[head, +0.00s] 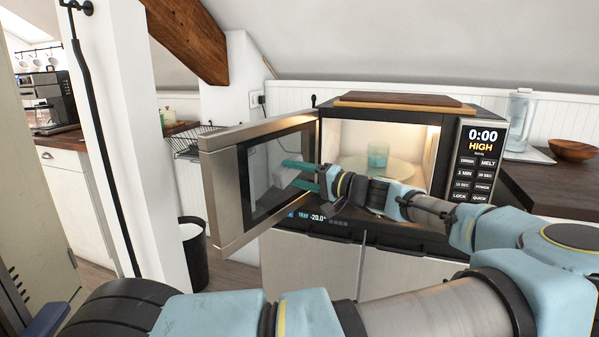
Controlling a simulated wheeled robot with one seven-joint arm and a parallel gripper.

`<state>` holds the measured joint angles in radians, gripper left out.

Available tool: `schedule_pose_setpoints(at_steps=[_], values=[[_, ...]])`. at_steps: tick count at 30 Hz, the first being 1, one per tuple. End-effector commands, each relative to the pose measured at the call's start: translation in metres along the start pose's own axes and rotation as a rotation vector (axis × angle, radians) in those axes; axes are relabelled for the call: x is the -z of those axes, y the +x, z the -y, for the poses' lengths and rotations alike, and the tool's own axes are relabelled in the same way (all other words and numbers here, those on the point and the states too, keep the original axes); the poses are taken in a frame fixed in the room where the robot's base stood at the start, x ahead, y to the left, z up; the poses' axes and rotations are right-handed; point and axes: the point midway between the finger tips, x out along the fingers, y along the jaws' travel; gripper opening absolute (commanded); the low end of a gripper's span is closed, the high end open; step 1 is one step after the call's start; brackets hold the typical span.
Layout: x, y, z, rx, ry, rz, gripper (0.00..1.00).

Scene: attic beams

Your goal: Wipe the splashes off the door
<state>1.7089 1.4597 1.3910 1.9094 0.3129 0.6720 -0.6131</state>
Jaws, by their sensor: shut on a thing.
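The microwave door (225,200) stands open to the left, its dark glass inner face turned toward my arm. My gripper (289,173) has teal fingers and reaches in front of this inner face from the right. I cannot tell whether the pad touches the glass. No splashes can be made out clearly at this size. My gripper and forearm hide part of the door's hinge side and the lower front of the microwave.
The lit microwave cavity (348,140) holds a teal cup (378,155) on a glass turntable. A wooden board (400,100) lies on top. A white post (140,130) and a black bin (192,255) stand left of the door.

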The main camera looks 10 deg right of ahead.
Motion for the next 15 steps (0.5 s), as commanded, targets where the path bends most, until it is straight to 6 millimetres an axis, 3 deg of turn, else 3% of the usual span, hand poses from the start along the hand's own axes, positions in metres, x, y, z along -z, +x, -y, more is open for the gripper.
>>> schedule_pose_setpoints(at_steps=[15], values=[[-0.029, 0.002, 0.009, 0.002, 0.0, 0.001, 0.11]])
